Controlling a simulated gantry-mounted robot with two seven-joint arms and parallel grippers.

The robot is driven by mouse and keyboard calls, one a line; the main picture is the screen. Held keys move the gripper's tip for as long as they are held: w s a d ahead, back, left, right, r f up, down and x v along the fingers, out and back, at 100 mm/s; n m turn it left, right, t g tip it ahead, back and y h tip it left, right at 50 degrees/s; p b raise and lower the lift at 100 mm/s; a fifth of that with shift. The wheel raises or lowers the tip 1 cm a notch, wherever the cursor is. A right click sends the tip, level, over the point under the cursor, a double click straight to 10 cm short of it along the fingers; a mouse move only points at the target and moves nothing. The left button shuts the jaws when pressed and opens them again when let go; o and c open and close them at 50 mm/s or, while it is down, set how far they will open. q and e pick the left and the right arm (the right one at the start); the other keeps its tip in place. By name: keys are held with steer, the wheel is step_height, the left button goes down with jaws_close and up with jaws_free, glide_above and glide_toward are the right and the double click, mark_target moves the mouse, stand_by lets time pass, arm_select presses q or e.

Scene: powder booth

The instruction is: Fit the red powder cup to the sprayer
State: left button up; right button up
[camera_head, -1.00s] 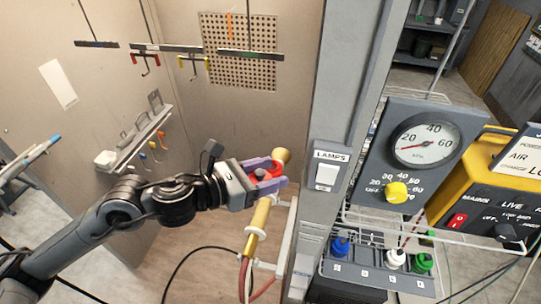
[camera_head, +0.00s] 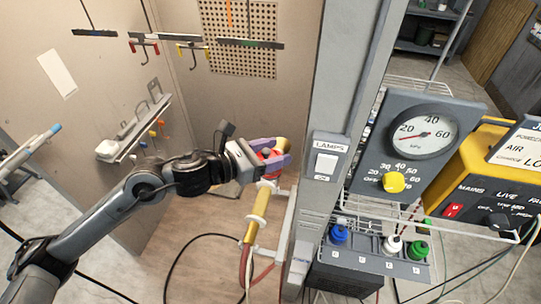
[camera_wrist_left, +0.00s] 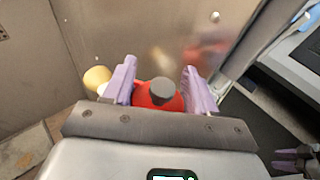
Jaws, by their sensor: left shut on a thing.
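My left gripper (camera_head: 272,158) has purple fingers and is shut on the red powder cup (camera_head: 268,153). In the left wrist view the red cup (camera_wrist_left: 158,98) shows between the fingers, with a dark grey cap on top. The gold-yellow sprayer (camera_head: 258,212) stands in a white holder just below and behind the gripper in the head view. Its rounded gold end (camera_wrist_left: 97,78) shows left of the fingers in the wrist view. The gripper hides part of the sprayer, so I cannot tell whether the cup touches it. Purple fingers of my right gripper (camera_wrist_left: 295,162) show at the wrist view's lower right.
A grey post with a lamps switch (camera_head: 326,164) stands close right of the gripper. A gauge panel (camera_head: 410,140), a yellow control box (camera_head: 490,185) and blue, white and green-capped bottles (camera_head: 392,245) are farther right. Hooks hang from bars (camera_head: 165,42) at upper left. Hoses trail below.

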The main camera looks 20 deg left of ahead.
mark_target(276, 152)
arm_select(q)
steer(key=shift+w+a+f+p, duration=0.15)
steer(key=shift+w+p, duration=0.1)
steer(key=shift+w, duration=0.8)
steer(key=shift+w+a+f+p, duration=0.1)
steer(key=shift+w+p, duration=0.1)
steer(key=shift+w, duration=0.8)
steer(key=shift+f+b, duration=0.8)
steer(key=shift+b, duration=0.3)
steer(key=shift+f+b, duration=0.2)
steer(key=shift+b, duration=0.3)
steer(key=o, duration=0.8)
steer(key=shift+r, duration=0.15)
